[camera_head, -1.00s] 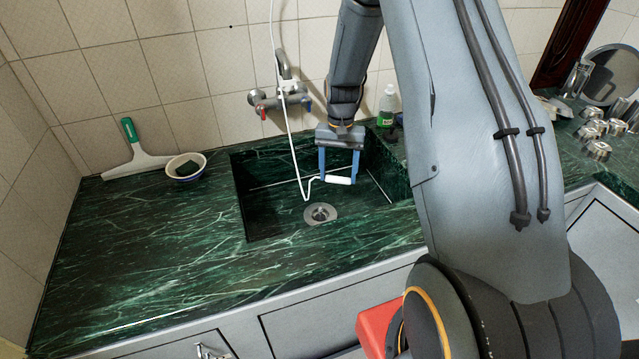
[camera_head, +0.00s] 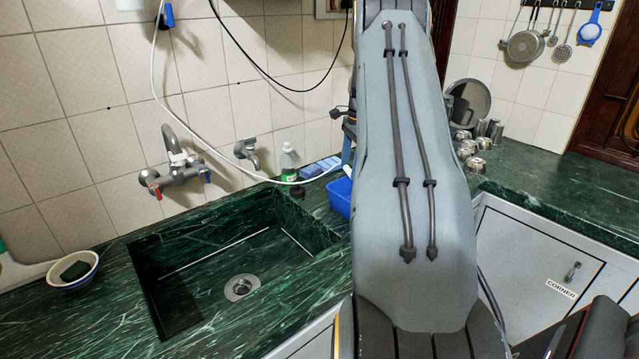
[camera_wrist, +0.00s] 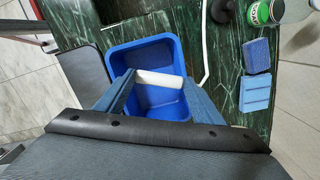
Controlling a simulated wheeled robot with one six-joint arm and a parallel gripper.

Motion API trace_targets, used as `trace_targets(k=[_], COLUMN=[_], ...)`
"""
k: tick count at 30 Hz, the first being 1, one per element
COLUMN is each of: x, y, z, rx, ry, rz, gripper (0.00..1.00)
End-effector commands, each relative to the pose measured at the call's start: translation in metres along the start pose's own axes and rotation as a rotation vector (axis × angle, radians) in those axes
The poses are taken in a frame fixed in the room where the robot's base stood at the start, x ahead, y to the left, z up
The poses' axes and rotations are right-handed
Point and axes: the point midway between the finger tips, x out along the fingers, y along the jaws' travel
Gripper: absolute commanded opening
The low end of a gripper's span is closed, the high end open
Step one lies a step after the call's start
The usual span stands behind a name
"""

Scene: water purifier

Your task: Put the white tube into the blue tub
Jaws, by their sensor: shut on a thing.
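The white tube (camera_head: 233,174) hangs from the wall above the tap and runs down and right past the green bottle toward my arm. In the wrist view my gripper (camera_wrist: 158,78) is shut on the tube's thick white end (camera_wrist: 160,79), which lies across between the two blue fingers. The blue tub (camera_wrist: 143,53) is beneath the gripper in the wrist view, with the tube end over its opening; whether it is below the rim I cannot tell.
A sink (camera_head: 190,270) is sunk in the green counter. A green bottle (camera_head: 288,163) and blue sponges (camera_wrist: 256,75) stand beside the tub. A bowl (camera_head: 73,270) sits at the left. Metal cups (camera_head: 475,163) stand at the back right.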

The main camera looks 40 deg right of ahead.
Motion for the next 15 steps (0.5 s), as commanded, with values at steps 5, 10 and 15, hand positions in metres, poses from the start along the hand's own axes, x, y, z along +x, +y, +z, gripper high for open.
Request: trace_targets(k=[5, 10, 15], x=[-0.018, -0.024, -0.016], y=[0.002, 0.003, 0.003], z=[-0.039, -0.052, -0.053], rx=[0.14, 0.189, 0.192], ry=[-0.007, -0.011, -0.011], rz=[-0.017, -0.021, -0.021], gripper=[0.4, 0.4, 0.4])
